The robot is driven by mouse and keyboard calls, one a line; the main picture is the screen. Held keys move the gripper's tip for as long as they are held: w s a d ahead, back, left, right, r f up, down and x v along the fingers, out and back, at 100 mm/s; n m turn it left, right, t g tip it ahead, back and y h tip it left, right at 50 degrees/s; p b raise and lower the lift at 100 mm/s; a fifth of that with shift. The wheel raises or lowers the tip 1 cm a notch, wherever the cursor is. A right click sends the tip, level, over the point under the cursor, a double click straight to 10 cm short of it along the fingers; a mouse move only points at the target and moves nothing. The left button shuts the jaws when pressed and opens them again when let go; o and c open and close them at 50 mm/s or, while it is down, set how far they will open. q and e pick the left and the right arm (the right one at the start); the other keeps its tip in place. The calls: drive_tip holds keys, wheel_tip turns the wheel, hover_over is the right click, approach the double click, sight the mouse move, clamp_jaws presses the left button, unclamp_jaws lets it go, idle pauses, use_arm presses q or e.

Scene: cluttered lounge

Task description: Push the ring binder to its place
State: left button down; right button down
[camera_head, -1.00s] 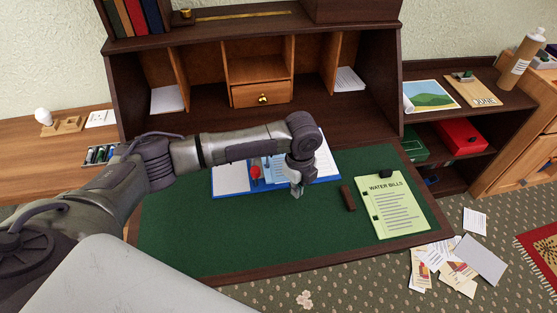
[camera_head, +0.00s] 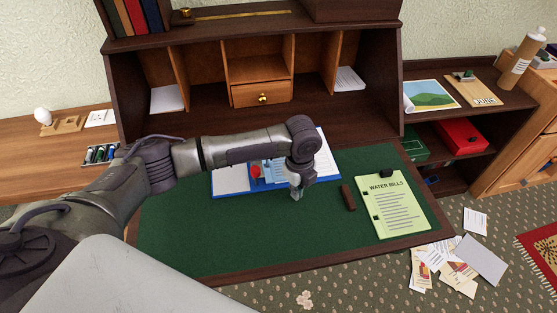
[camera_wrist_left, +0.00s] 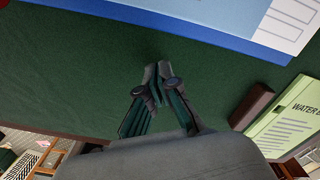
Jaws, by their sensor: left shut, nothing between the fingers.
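The ring binder (camera_head: 232,180) lies open on the green desk top, blue with white pages and a red mark. The arm covers part of it. Its blue edge (camera_wrist_left: 200,28) crosses the top of the left wrist view. My left gripper (camera_head: 297,195) is shut and empty, pointing down just in front of the binder's near edge. In the left wrist view, its closed fingertips (camera_wrist_left: 158,72) are over bare green surface, apart from the blue edge. Whether the tips touch the desk I cannot tell. My right gripper is not in view.
A dark brown block (camera_head: 348,197) and a green "Water Bills" clipboard (camera_head: 397,210) lie to the right. Pigeonholes with a small drawer (camera_head: 262,94) stand behind. The desk's green front-left area (camera_head: 210,240) is clear. Papers (camera_head: 450,265) lie on the floor at right.

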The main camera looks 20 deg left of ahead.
use_arm(q)
drive_tip(key=shift+f, duration=0.75)
drive_tip(key=shift+r, duration=0.1)
drive_tip(key=shift+r+p, duration=0.1)
drive_tip(key=shift+p, duration=0.3)
drive_tip(key=shift+w+a, duration=0.15)
drive_tip(key=shift+w, duration=0.05)
